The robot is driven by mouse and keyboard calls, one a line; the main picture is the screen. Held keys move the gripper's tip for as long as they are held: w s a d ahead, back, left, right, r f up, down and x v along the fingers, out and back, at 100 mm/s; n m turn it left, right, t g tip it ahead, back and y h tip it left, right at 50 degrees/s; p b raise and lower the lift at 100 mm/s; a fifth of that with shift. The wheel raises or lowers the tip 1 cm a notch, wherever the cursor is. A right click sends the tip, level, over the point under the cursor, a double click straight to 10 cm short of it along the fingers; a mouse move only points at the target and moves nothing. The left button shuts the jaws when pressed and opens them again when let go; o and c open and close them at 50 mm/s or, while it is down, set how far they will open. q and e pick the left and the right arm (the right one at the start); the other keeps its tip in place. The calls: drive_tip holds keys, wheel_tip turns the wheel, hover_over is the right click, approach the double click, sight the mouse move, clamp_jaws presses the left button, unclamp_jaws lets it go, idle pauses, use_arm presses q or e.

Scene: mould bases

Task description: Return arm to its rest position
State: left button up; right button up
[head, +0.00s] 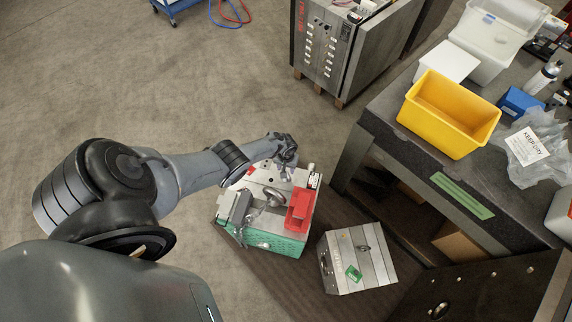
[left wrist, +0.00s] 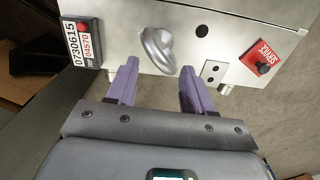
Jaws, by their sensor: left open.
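My left arm comes in from the left in the head view. Its gripper (head: 286,150) is over the far edge of a mould base with a green lower part (head: 270,242). In the left wrist view the two purple fingers of the left gripper (left wrist: 158,85) are apart with nothing between them. Just beyond the fingertips is the metal face of a mould base (left wrist: 235,30) with a lifting eye (left wrist: 158,50). I cannot tell whether the fingers touch it. My right gripper is not in view.
A second mould base (head: 357,257) stands to the right of the green one. A workbench (head: 375,130) with a yellow bin (head: 450,115) is at the right. A large grey mould block (head: 330,45) stands on a pallet at the back. The floor at the left is clear.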

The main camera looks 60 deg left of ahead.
use_arm(q)
drive_tip(key=n, duration=0.4)
drive_tip(key=shift+d+n+p, duration=0.1)
drive_tip(key=shift+n+p, duration=0.2)
drive_tip(key=n, duration=0.3)
drive_tip(key=shift+n, duration=1.1)
drive_tip(key=shift+f+b, duration=0.7)
drive_tip(key=shift+f, duration=0.05)
drive_tip(key=shift+f, duration=0.1)
drive_tip(key=shift+f+b, duration=0.9)
drive_tip(key=shift+b, duration=0.15)
